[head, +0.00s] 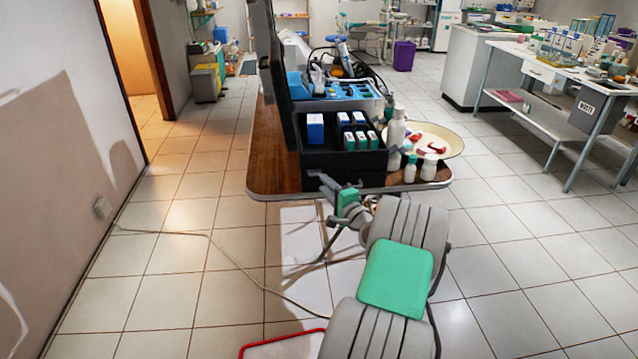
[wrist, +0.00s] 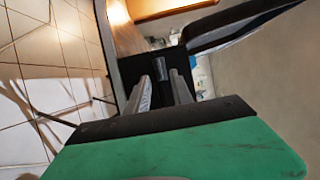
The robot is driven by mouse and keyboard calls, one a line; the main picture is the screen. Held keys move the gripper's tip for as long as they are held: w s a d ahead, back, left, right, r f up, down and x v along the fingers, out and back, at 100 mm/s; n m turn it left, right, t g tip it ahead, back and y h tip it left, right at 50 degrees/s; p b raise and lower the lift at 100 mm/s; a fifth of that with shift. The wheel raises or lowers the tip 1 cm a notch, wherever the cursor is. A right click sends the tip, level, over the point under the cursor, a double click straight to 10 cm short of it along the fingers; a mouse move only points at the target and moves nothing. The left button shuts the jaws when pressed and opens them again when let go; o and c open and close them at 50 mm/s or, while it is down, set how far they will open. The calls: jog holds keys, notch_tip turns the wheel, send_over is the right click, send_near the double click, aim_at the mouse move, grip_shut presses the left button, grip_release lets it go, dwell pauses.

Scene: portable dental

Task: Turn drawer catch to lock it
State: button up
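The drawer catch (wrist: 158,71) is a small dark grey block on a black drawer front (wrist: 170,58) in the wrist view. My gripper (wrist: 162,80) points at it with two grey fingers apart. The catch shows in the gap at the fingertips; I cannot tell whether either finger touches it. In the head view, my gripper (head: 325,182) reaches the lower front left of the black drawer unit (head: 345,179), which stands on the wooden table. The catch is too small or hidden to make out there.
The brown table (head: 272,165) has a metal edge just below my gripper. White and green bottles (head: 396,133) and a cream tray (head: 455,140) stand right of the unit. A blue device (head: 340,90) sits on top. A dark raised panel (head: 270,60) stands at left.

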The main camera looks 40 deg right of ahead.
aim_at(315, 174)
jog(key=x, duration=0.4)
jog(key=shift+w+d, duration=0.1)
jog(key=shift+w, duration=0.3)
jog(key=shift+c, duration=0.4)
grip_shut()
